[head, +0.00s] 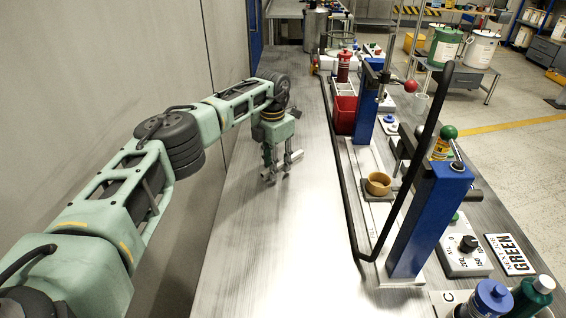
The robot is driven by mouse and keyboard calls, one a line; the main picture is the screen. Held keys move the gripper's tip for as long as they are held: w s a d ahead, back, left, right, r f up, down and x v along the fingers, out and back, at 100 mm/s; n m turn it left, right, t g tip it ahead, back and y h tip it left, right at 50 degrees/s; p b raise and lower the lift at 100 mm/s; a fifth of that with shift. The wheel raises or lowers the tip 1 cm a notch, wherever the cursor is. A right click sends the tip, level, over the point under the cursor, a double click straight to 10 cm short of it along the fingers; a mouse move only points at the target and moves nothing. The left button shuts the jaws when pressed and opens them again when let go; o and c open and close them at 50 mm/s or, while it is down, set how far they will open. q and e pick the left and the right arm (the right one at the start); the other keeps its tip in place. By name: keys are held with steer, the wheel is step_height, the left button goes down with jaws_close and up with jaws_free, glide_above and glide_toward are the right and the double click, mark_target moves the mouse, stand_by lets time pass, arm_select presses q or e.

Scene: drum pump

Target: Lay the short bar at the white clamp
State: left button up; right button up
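My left gripper (279,172) points down low over the bare left part of the metal bench, with its arm coming in from the left. A short silver bar-like piece (297,156) shows at the right side of its fingers, close to or touching them. The fingers partly cover it, so I cannot tell whether they are shut on it. I cannot make out the white clamp for certain. My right gripper is not in view.
Two blue posts (430,220) with a long black lever (400,200) stand along the bench's right side. A tan ring-shaped cup (378,183), a red bin (345,115) and bottles (490,298) are near them. The bench's front left (270,260) is clear.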

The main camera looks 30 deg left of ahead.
arm_select(q)
steer(key=shift+f, duration=0.1)
steer(key=shift+c, duration=0.3)
jaws_close()
